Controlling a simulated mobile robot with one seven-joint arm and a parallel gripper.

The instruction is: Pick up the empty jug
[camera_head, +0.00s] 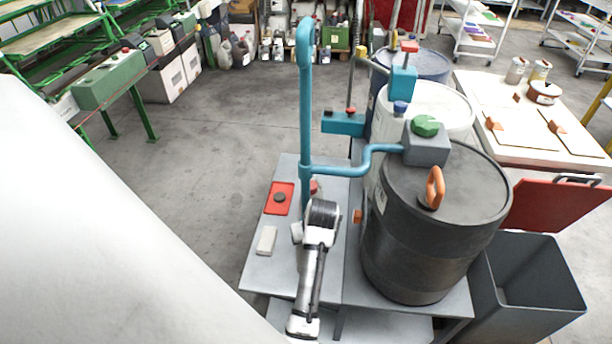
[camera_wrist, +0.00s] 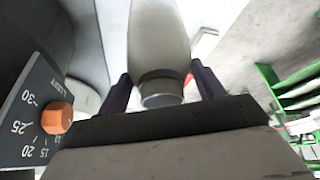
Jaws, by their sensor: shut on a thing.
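A pale grey, bottle-like thing (camera_wrist: 158,40), which I take to be the jug, stands out between my fingers in the wrist view. Its narrow, darker round end is nearest the palm. My gripper (camera_wrist: 163,82) is shut on it, with one dark finger on each side. In the head view my gripper (camera_head: 322,208) is over the grey bench (camera_head: 262,262), beside the blue pipe. My own wrist hides most of the jug there. I cannot tell whether the jug touches the bench.
The upright blue pipe (camera_head: 306,110) is close by. A black drum (camera_head: 440,215) stands at right, beside an orange knob (camera_wrist: 57,118) on a dial plate. A red tray (camera_head: 270,206) and a pale block (camera_head: 266,240) lie at left. A grey bin (camera_head: 535,290) stands far right.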

